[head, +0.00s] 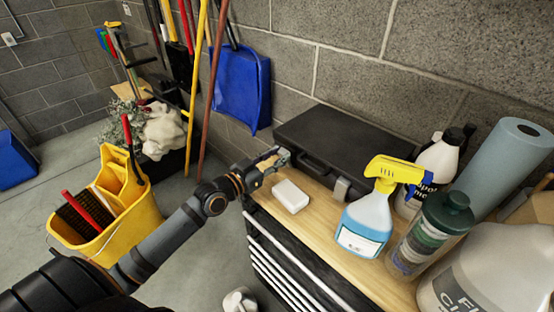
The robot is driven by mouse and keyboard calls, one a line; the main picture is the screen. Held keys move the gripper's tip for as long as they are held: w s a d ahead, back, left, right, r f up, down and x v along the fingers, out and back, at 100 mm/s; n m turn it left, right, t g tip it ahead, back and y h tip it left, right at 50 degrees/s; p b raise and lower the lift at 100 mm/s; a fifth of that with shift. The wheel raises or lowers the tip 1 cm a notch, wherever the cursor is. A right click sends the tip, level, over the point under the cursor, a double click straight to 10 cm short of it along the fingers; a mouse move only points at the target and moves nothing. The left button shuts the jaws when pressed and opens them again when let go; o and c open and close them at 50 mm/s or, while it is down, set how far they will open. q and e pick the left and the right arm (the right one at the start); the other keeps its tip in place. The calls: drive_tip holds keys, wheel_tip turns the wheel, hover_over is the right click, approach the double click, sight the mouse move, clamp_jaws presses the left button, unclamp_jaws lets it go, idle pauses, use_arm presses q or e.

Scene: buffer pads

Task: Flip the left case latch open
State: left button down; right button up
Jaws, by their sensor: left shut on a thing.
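A closed black case (345,140) lies on the wooden top of a cabinet, against the block wall. My left gripper (282,158) is at the front left corner of the case, where the left latch sits. It is shut on the left latch, which is mostly hidden behind the fingers; I cannot tell how far it is turned. The right latch (341,188) shows as a grey tab on the front of the case. The case handle lies between them. My right gripper is not in view.
A white block (290,196) lies on the wooden top (318,225) just in front of my left gripper. A blue spray bottle (366,215), a green-capped bottle (432,235) and a large jug (490,275) crowd the right. A yellow mop bucket (125,215) stands on the floor.

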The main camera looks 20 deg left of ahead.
use_arm(q)
drive_tip(key=c, duration=1.2)
unclamp_jaws()
drive_tip(key=shift+r, duration=0.1)
wheel_tip(320, 180, up, 10)
drive_tip(key=shift+f, duration=0.1)
